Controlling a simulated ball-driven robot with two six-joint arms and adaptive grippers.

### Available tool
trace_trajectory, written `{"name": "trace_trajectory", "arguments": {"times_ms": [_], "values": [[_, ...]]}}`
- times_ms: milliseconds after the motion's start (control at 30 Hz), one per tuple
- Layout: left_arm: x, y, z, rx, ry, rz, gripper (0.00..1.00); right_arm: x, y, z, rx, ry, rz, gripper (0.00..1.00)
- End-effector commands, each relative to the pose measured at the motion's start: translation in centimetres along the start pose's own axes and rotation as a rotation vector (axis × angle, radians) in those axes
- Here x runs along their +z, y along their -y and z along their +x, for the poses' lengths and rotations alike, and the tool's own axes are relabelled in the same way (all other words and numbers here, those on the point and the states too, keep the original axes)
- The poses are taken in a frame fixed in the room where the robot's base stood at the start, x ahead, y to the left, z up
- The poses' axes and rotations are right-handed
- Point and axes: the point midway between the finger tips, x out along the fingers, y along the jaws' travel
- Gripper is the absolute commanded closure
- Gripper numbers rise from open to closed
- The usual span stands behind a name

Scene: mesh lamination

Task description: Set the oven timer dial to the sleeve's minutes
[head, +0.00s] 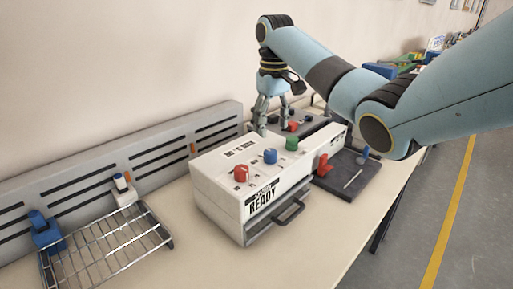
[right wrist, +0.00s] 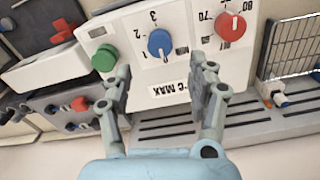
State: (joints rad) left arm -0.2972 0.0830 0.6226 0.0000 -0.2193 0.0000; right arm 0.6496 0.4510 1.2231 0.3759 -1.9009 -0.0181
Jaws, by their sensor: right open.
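The white oven box (head: 215,180) stands on the table with a red dial (head: 241,174), a blue dial (head: 270,156) and a green button or knob (head: 292,144) on top. In the right wrist view the blue dial (right wrist: 160,43) has a printed scale with numbers such as 2 and 3; the red dial (right wrist: 229,26) has 70 and 80 beside it. My right gripper (right wrist: 160,70) is open and empty, above the oven, its fingertips apart on either side below the blue dial and not touching it. I cannot make out a sleeve with minutes. My left gripper is out of view.
A wire rack (head: 105,250) with blue and white items stands at left. A slotted grey panel (head: 150,150) runs along the wall. A dark tray (head: 345,172) with red and blue pieces lies right of the oven. The front table surface is clear.

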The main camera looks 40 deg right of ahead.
Motion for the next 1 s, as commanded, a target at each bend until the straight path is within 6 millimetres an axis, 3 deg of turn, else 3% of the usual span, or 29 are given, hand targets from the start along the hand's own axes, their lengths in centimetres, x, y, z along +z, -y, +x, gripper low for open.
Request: {"name": "trace_trajectory", "arguments": {"times_ms": [200, 433, 833, 1000], "values": [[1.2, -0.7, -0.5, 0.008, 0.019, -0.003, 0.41, 0.1, 0.1, 4.5, -0.002, 0.004, -0.001, 0.41], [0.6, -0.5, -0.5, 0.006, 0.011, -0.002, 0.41, 0.0, 0.1, 7.9, -0.001, 0.000, 0.000, 0.41], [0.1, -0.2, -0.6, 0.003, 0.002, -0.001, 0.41, 0.0, 0.1, 8.9, 0.000, -0.001, -0.001, 0.41], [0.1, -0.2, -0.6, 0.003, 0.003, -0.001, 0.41, 0.0, 0.1, 8.8, 0.000, -0.001, -0.001, 0.64]]}}
